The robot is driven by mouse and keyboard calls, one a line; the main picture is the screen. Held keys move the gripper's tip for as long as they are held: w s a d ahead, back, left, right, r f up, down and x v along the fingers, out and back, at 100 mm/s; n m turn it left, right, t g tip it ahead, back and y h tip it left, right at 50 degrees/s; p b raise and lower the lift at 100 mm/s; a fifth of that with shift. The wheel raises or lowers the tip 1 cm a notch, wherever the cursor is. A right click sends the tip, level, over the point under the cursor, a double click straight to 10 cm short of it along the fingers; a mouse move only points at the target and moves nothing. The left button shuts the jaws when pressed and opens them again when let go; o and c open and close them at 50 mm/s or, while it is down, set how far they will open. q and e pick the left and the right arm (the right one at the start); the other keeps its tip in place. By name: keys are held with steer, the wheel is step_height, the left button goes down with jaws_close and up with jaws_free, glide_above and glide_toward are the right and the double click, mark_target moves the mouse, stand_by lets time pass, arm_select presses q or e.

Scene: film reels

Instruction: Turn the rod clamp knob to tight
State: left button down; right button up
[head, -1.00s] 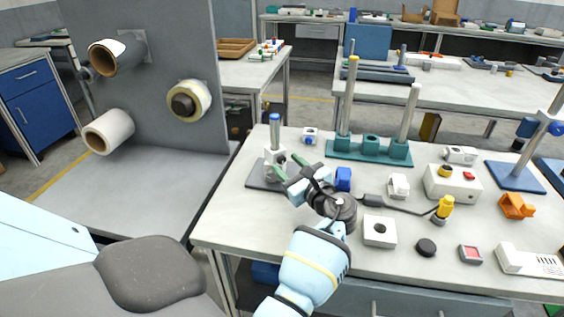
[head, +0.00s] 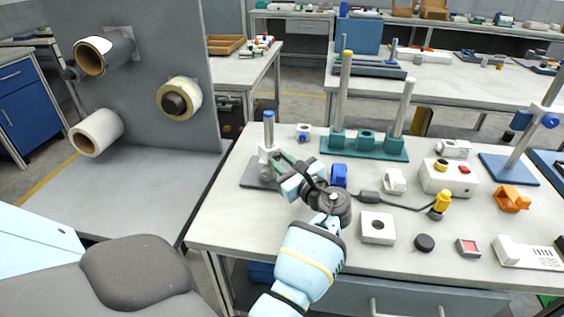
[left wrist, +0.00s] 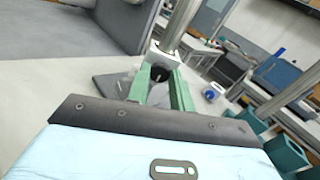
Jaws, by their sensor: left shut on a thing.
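The rod clamp (head: 265,156) is a pale block on an upright metal rod (head: 268,131) with a blue top, standing on a dark grey base plate (head: 253,178) at the table's left. The clamp's dark round knob (left wrist: 159,73) shows in the left wrist view, facing my gripper. My left gripper (head: 278,162) is at the clamp, its green fingers on both sides of the knob and shut on it; they also show in the left wrist view (left wrist: 160,82). In the head view the fingers hide the knob. I cannot read its turn. My right gripper is out of view.
A teal stand (head: 364,146) with upright posts is behind right. A blue block (head: 339,175), a white block with a hole (head: 378,228) and a control box with buttons (head: 449,178) are to the right. The table's left edge is close to the base plate.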

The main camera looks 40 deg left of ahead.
arm_select(q)
steer(key=shift+r+m+p, duration=0.2)
steer(key=shift+m+p, duration=0.1)
steer(key=shift+p, duration=0.3)
steer(key=m+p, duration=0.2)
steer(key=p, duration=0.1)
steer(key=shift+r+p, duration=0.3)
steer(key=m+p, duration=0.2)
steer(key=m, duration=0.1)
steer(key=shift+w+f, duration=0.1)
steer(key=shift+f, duration=0.1)
steer(key=shift+f+m+p, duration=0.1)
steer(key=shift+m+p, duration=0.35)
steer(key=shift+m, duration=0.05)
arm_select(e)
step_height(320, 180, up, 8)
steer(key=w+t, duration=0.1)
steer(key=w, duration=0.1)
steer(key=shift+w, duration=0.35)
arm_select(q)
steer(key=shift+f+m, duration=0.15)
steer(key=shift+m, duration=0.15)
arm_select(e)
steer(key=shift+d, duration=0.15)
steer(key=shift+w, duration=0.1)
